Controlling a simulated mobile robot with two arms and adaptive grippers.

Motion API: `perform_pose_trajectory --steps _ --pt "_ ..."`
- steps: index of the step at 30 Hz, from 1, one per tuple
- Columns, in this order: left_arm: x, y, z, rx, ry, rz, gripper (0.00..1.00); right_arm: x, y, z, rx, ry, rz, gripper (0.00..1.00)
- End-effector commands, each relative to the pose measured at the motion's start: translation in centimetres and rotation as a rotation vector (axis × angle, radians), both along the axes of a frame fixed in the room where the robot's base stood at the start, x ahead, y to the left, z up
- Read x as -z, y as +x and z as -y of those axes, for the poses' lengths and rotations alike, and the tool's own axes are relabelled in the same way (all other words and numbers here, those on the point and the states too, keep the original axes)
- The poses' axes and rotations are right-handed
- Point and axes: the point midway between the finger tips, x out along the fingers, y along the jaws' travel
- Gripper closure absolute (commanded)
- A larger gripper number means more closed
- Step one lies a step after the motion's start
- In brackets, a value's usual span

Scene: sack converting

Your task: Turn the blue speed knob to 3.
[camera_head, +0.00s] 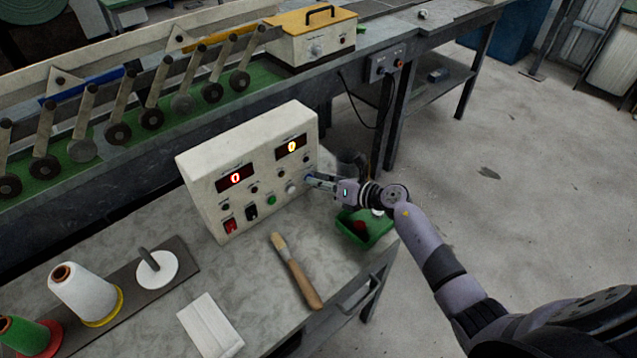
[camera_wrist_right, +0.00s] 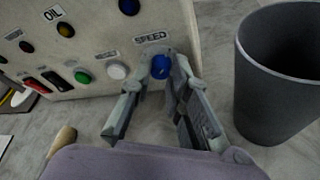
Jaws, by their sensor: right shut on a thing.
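The blue speed knob (camera_wrist_right: 161,67) is on the front of the cream control box, under the SPEED label, in the right wrist view. My right gripper (camera_wrist_right: 160,84) has its fingers on both sides of the knob, shut on it. In the head view my right gripper (camera_head: 312,180) reaches the lower right of the control box (camera_head: 205,174) and hides the knob. The knob's pointer and scale cannot be read. The box has a red display (camera_head: 235,178) and a yellow display (camera_head: 291,146). My left gripper is not in view.
A dark grey bin (camera_wrist_right: 285,75) stands close to the right of my right gripper. A green tray (camera_head: 366,232) is below the right arm. A wooden-handled brush (camera_head: 298,274) and thread cones (camera_head: 82,292) are on the table. A white knob (camera_wrist_right: 117,71) sits left of the blue one.

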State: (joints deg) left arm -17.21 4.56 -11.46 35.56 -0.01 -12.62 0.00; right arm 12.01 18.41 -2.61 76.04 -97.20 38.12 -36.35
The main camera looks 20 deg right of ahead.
Motion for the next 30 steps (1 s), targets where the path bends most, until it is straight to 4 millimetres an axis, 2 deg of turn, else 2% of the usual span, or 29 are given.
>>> perform_pose_trajectory --steps 16,17,25,30 --pt "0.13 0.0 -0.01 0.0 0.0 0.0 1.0 0.05 0.02 0.09 0.002 0.021 -0.009 1.0" --pt "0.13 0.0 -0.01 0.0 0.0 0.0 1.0 0.05 0.02 0.1 0.002 0.021 -0.009 0.81" --pt "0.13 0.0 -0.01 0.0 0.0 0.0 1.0 0.03 0.01 0.06 0.001 0.022 -0.008 0.63" --pt "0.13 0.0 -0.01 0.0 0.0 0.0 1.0 0.02 0.01 0.03 0.001 0.022 -0.008 0.63"
